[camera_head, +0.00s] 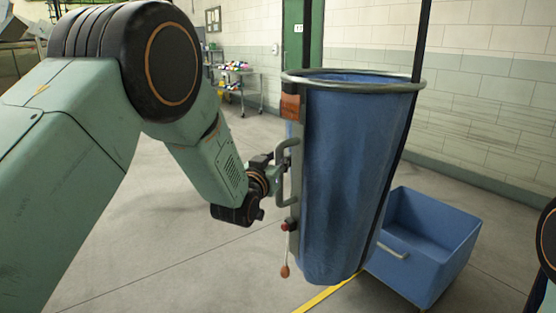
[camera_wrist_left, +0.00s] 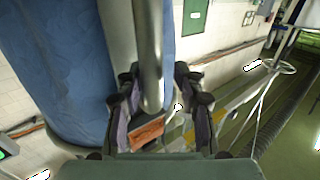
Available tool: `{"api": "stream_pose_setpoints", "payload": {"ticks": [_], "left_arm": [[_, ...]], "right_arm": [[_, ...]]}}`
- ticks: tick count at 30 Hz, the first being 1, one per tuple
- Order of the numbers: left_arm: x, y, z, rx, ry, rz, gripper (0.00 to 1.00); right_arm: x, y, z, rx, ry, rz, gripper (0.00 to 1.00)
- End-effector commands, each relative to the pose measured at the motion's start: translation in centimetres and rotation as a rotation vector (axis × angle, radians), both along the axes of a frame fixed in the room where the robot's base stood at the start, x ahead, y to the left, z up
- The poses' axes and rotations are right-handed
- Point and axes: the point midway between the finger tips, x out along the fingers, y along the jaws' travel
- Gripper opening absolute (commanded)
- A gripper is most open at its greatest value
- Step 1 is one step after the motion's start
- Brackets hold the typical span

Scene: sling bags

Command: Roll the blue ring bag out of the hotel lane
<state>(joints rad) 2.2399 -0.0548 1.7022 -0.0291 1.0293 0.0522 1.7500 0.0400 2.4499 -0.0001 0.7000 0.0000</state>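The blue ring bag (camera_head: 355,170) hangs from a metal ring (camera_head: 350,82) in the middle of the head view, upright on dark straps. A grey post with a grey loop handle (camera_head: 283,170) runs down its left side. My left gripper (camera_head: 275,178) is at this handle. In the left wrist view the blue bag (camera_wrist_left: 65,70) fills the left side, and the grey handle bar (camera_wrist_left: 149,60) runs between the fingers of my left gripper (camera_wrist_left: 160,105). The fingers stand apart with a gap beside the bar. My right gripper is out of view.
A blue wheeled bin (camera_head: 425,245) stands behind the bag at right. A yellow floor line (camera_head: 325,293) passes below the bag. A cart (camera_head: 238,85) stands far back. A pale block wall (camera_head: 490,100) closes the right side. The floor at left is clear.

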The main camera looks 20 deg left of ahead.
Motion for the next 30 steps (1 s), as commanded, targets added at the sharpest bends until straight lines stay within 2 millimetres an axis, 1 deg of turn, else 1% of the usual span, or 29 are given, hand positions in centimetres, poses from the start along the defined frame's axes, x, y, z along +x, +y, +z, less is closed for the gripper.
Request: {"api": "stream_pose_setpoints", "payload": {"ticks": [10, 14, 17, 30], "left_arm": [[-0.1, -0.3, 0.2, 0.003, -0.004, -0.004, 0.42], [-0.9, -0.2, 0.2, 0.003, -0.004, -0.005, 0.42], [-2.2, -0.2, 0.2, 0.003, -0.003, -0.005, 0.42], [-9.4, 0.3, 0.1, 0.004, 0.000, -0.004, 0.42]], "right_arm": [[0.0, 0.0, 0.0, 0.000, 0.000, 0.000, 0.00], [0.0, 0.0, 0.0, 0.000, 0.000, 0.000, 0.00], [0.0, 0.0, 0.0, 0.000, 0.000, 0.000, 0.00], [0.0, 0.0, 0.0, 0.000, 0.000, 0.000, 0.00]]}}
